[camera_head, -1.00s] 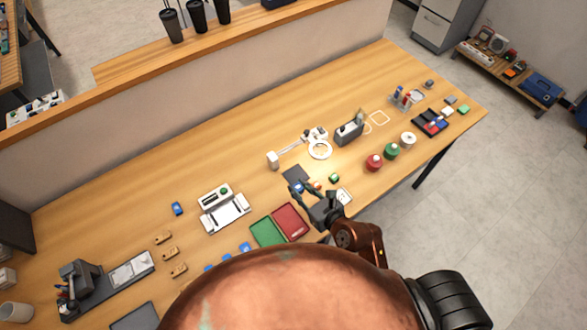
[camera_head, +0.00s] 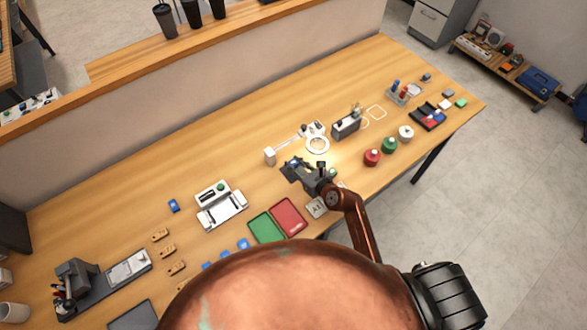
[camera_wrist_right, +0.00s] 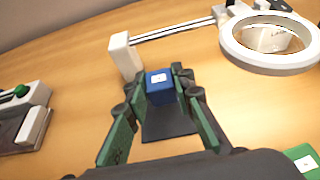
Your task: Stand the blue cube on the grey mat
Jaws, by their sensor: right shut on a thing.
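The blue cube (camera_wrist_right: 160,87), with a white label on one face, is between the fingertips of my right gripper (camera_wrist_right: 161,88) in the right wrist view. The gripper is shut on it. The dark grey mat (camera_wrist_right: 168,124) shows just below and nearer than the cube, between the fingers. I cannot tell whether the cube touches it. In the head view my right gripper (camera_head: 290,170) is over the mat's place and hides most of the mat and the cube. My left gripper is not in view.
A white magnifier lamp (camera_head: 317,144) stands just behind, its ring close by in the right wrist view (camera_wrist_right: 268,45). A green cube (camera_head: 332,173) is to the right. Red (camera_head: 288,216) and green (camera_head: 266,228) trays and a white device (camera_head: 220,205) lie to the left.

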